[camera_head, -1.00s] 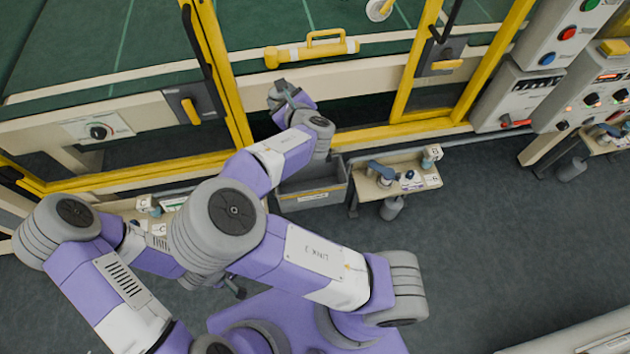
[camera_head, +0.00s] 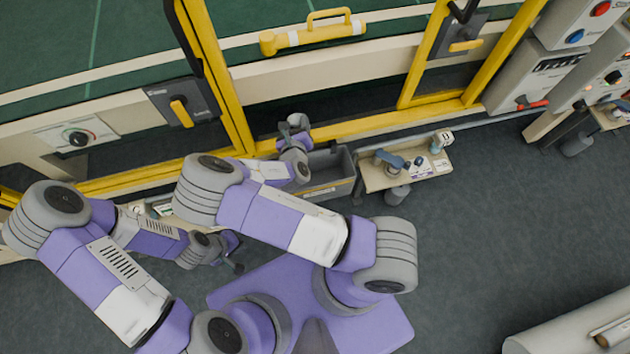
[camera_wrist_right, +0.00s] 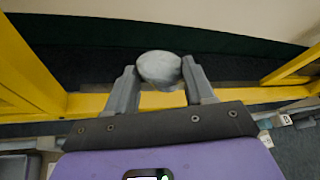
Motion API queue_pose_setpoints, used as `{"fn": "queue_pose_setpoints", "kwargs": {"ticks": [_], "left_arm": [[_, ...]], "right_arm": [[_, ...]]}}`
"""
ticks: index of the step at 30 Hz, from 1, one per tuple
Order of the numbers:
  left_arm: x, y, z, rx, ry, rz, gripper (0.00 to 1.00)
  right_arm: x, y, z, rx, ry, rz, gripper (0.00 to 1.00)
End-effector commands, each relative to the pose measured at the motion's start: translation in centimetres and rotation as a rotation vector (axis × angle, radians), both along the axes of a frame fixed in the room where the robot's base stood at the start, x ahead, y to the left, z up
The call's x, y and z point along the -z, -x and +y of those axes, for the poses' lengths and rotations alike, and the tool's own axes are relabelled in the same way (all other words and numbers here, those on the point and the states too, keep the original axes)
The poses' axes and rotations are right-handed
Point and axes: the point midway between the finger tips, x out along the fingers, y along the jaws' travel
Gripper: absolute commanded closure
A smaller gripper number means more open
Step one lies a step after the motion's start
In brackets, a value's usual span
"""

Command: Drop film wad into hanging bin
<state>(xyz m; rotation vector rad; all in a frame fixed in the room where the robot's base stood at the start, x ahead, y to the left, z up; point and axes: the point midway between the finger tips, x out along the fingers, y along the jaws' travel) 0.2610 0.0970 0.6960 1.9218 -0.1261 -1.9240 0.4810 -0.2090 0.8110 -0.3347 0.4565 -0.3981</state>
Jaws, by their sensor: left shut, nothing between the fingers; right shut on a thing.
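The film wad (camera_wrist_right: 159,68) is a pale grey, rounded lump between the fingertips of my right gripper (camera_wrist_right: 160,82) in the right wrist view. In the head view my right gripper (camera_head: 293,128) is shut on it in front of the yellow frame, by the hanging bin's back left corner. The wad is too small to make out clearly there. The hanging bin (camera_head: 333,188) is a grey open box with a pale label, below the frame. My right forearm hides its left part. My left gripper (camera_head: 236,262) is shut and empty, low at the left of the bin.
A small bench (camera_head: 428,180) with small items stands right of the bin. The yellow frame (camera_head: 360,127) and its posts edge the machine opening behind. A yellow-handled bar (camera_head: 313,33) lies above. Control boxes (camera_head: 540,75) stand at right. Dark floor is clear at right.

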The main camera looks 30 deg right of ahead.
Motion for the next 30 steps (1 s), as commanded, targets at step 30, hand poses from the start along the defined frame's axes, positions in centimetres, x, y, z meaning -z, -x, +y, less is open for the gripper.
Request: {"fn": "queue_pose_setpoints", "kwargs": {"ticks": [30], "left_arm": [[6.0, 0.0, 0.0, 0.000, 0.000, 0.000, 1.00]], "right_arm": [[13.6, 8.0, -2.7, 0.271, -0.001, -0.006, 0.75]]}}
